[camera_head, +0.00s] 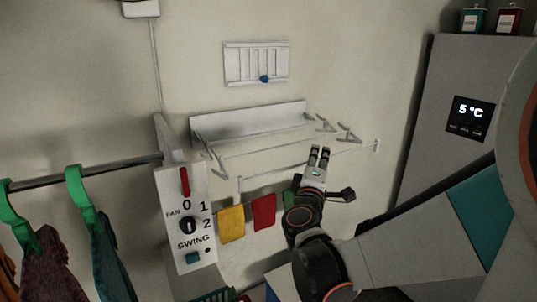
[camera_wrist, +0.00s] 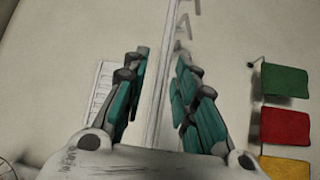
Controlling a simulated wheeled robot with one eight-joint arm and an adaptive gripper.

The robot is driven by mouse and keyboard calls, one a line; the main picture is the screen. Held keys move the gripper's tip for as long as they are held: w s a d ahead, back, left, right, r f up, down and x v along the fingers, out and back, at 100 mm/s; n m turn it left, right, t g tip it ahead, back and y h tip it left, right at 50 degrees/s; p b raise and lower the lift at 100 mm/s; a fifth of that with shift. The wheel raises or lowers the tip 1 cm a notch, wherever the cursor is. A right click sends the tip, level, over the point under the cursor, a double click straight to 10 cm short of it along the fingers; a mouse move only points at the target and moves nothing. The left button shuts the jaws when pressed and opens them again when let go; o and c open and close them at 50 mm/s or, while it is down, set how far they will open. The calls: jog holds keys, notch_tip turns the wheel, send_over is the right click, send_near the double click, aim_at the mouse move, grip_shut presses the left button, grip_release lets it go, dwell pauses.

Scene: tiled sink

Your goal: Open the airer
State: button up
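The airer (camera_head: 246,124) is a white wall-mounted rack with a long panel, thin rods and small brackets at its ends. My gripper (camera_head: 319,156) is in front of its right part, fingers pointing up toward the wall. In the wrist view the two teal-padded fingers (camera_wrist: 162,62) are apart, with a long white strip (camera_wrist: 165,70) showing between them. This strip appears to be part of the airer, with small hooks beside its upper end. I cannot tell whether the fingers touch it or how far off it is.
Yellow (camera_head: 231,223), red (camera_head: 263,211) and green cloths hang below the airer. A slatted vent (camera_head: 256,64) with a blue knob is above. A switch panel (camera_head: 186,215) and clothes rail (camera_head: 85,172) stand left; a grey fridge (camera_head: 440,110) stands right.

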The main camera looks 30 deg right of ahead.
jog(key=shift+s, duration=0.15)
jog(key=v, duration=1.2)
notch_tip(320, 180, down, 19)
jog(key=s+a+m+g+y+b, duration=0.1)
jog(key=s+m+g+y+b, duration=0.3)
jog(key=b, duration=0.6)
jog(key=s+a+f+m+g+y+b, duration=0.3)
jog(key=a+f+y+b, duration=0.5)
jog(key=a, duration=0.6)
notch_tip(320, 180, down, 2)
jog(key=shift+s+a+f+m+y, duration=0.25)
jog(key=shift+s+y, duration=0.2)
jog(key=shift+y, duration=0.25)
jog(key=shift+c, duration=0.2)
